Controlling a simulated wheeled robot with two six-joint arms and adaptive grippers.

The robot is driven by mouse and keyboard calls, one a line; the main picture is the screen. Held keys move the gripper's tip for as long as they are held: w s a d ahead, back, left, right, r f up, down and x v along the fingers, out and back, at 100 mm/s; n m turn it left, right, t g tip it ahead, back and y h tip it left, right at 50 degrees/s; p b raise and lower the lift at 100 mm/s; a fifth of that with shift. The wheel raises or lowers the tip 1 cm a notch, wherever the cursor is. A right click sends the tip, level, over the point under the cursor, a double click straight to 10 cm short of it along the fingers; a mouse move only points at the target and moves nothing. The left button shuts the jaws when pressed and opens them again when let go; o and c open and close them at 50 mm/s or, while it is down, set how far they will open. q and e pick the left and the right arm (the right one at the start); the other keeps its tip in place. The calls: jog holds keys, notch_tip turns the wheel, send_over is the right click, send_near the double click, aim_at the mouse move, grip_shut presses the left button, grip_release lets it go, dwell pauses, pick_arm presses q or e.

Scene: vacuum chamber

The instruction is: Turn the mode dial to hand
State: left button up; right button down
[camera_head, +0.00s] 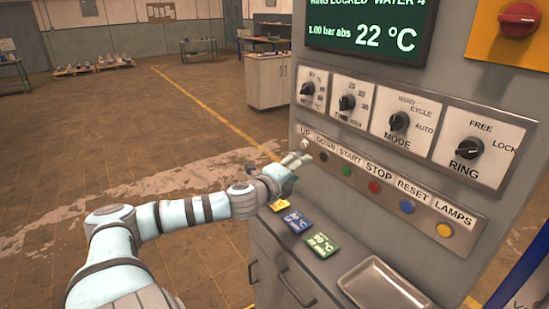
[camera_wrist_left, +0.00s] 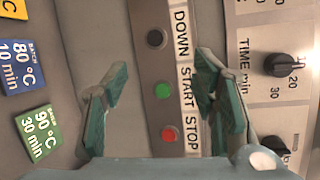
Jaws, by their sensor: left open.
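The mode dial (camera_head: 399,121) is a black knob on a white plate, labelled HAND, CYCLE and AUTO, on the grey control panel. I cannot tell for sure which label its pointer faces. In the left wrist view a black knob at the lower right edge, the mode dial (camera_wrist_left: 275,147), is partly hidden by my gripper. My left gripper (camera_head: 292,163) is in front of the button row, below and left of the mode dial, apart from it. In the wrist view its two green-padded fingers (camera_wrist_left: 162,98) are spread, with nothing between them. My right gripper is not in view.
The time dial (camera_head: 347,102) and ring dial (camera_head: 469,148) flank the mode dial. Buttons, including a red stop button (camera_head: 374,187), line the strip below. Batch cards (camera_head: 321,244) and a metal tray (camera_head: 383,287) lie on the ledge. A red knob (camera_head: 518,19) is at upper right.

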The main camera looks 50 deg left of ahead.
pick_arm(q)
jog(key=s+a+f+n+g, duration=0.1)
jog(key=a+f+n, duration=0.1)
jog(key=f, duration=0.5)
jog(key=s+a+f+n+g+y, duration=0.1)
jog(key=s+a+f+n, duration=0.1)
jog(key=f, duration=0.5)
jog(key=shift+a+n+g+b, duration=0.3)
jog(key=shift+a+g, duration=0.1)
jog(key=shift+a, duration=0.35)
